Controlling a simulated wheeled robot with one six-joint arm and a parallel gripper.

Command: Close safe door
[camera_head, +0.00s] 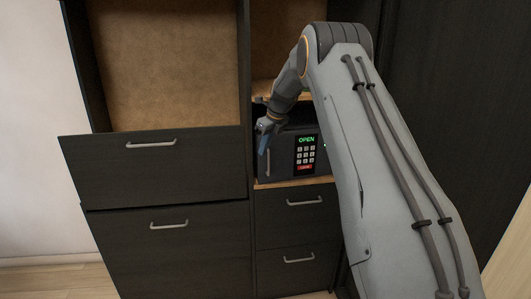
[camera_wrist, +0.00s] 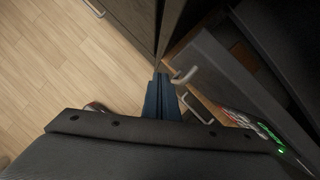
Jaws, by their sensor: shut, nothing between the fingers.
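The dark safe (camera_head: 284,165) sits in a cabinet compartment in the head view. Its door carries a keypad (camera_head: 306,155) under a green display reading OPEN, and a handle shows at the door's left side. In the wrist view the dark door panel (camera_wrist: 240,83) is at the right, with the keypad and green display at its lower end. How far the door stands open is hard to tell. My gripper (camera_head: 262,151) points down at the left side of the door front. In the wrist view its blue fingers (camera_wrist: 161,85) are together and empty, left of the door.
Dark drawers with metal handles (camera_head: 305,202) lie below the safe. A wide drawer front (camera_head: 152,167) is to its left, under an open brown-backed compartment (camera_head: 168,65). My arm covers the safe's right side.

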